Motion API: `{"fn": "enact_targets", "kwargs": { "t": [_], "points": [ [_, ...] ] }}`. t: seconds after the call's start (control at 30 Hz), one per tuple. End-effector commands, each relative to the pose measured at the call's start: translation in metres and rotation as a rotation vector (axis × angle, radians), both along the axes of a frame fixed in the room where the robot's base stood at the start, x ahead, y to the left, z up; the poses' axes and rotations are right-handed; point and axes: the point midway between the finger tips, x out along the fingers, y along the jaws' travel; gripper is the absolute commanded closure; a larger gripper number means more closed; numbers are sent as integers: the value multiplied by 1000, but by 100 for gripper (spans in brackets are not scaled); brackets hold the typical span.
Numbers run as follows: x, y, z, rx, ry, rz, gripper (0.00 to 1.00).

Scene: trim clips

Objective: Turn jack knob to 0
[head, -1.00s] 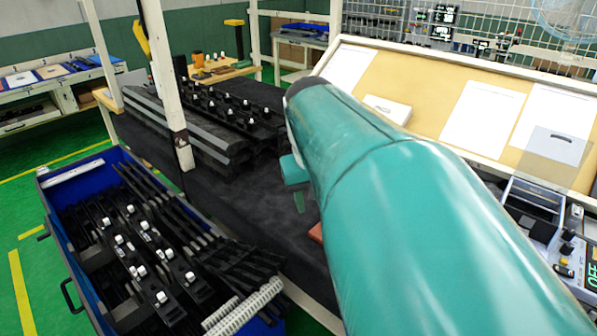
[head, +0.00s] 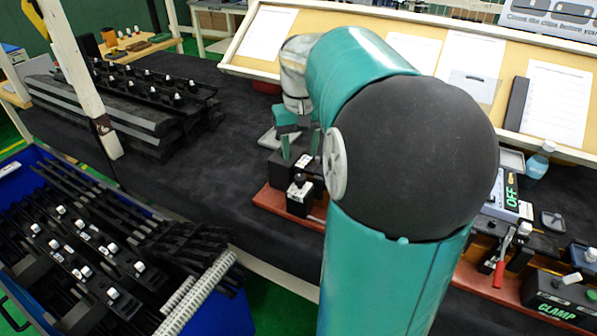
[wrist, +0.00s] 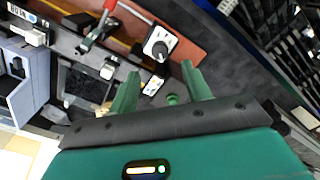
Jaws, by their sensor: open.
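A small black box with a dark knob on a white dial (wrist: 160,47) stands on the red-brown board in the wrist view. It looks like the jack knob, but its markings are too small to read. My gripper (head: 300,150) is above and behind that box, fingers pointing down. In the wrist view the two green fingers of my gripper (wrist: 161,72) are spread apart and empty, with the knob just beyond the gap between their tips. They appear clear of it.
A red-handled toggle clamp (head: 503,250), a box marked CLAMP (head: 560,298) and a unit showing OFF (head: 508,195) stand right of my arm. A blue bin (head: 222,308) of black trim parts is at left. The dark bench top (head: 215,185) is clear left of the board.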

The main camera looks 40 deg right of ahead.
Motion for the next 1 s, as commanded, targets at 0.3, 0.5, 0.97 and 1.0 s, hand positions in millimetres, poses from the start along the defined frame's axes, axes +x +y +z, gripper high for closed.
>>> {"fn": "enact_targets", "kwargs": {
  "t": [0.3,0.5,0.97,1.0],
  "points": [
    [0,0,-60,2,1,0,52],
    [0,0,-77,0,0,0,52],
    [0,0,-78,-1,0,0,87],
    [0,0,-78,-1,0,0,95]
  ]
}}
